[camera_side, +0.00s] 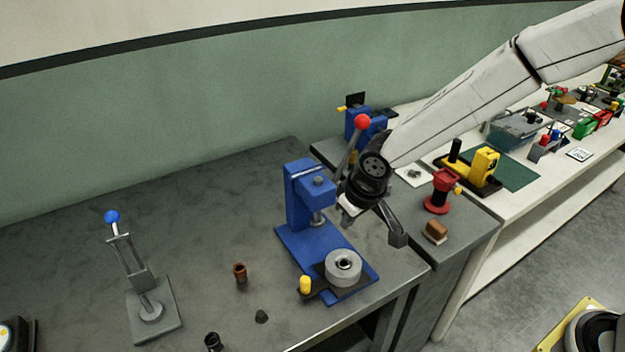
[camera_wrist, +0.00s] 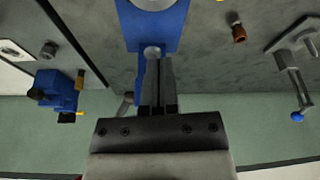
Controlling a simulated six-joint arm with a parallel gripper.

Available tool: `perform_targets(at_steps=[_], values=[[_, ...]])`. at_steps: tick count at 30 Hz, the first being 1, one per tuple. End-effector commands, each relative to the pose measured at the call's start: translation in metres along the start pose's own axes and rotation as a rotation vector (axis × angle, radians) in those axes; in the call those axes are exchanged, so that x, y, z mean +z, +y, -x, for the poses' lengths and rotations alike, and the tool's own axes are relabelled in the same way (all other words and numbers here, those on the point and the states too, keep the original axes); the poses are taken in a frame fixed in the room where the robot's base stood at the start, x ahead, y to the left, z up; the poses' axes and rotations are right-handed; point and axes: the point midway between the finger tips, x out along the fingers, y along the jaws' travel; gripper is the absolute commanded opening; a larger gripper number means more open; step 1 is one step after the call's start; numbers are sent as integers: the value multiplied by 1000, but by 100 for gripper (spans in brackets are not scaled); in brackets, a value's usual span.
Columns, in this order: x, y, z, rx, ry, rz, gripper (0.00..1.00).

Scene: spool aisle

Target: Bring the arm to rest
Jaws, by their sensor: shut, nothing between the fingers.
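My gripper (camera_side: 397,238) is beside the blue press (camera_side: 303,210), to its right in the side view, above the grey bench. In the wrist view my gripper (camera_wrist: 158,60) points toward the blue press (camera_wrist: 172,35), with its two fingers together and nothing between them. The press has a red-knobbed lever (camera_side: 362,122), and a round metal piece (camera_side: 343,268) sits on its base. Part of the press is hidden behind my wrist in the side view. I cannot tell whether the gripper touches the press.
A lever tool with a blue knob (camera_side: 112,216) stands on the left of the grey bench (camera_side: 200,200). A brown cup (camera_side: 239,273) and small dark pieces lie between. A red stand (camera_side: 439,190) and a brown-topped block (camera_side: 435,231) are at the right. The bench's back left is clear.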

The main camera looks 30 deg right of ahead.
Motion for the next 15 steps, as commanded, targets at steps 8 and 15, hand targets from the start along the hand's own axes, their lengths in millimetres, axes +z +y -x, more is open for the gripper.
perform_targets(at_steps=[8,15], values=[[70,82,38,27,-36,-96,0],[131,118,57,40,-60,-157,0]])
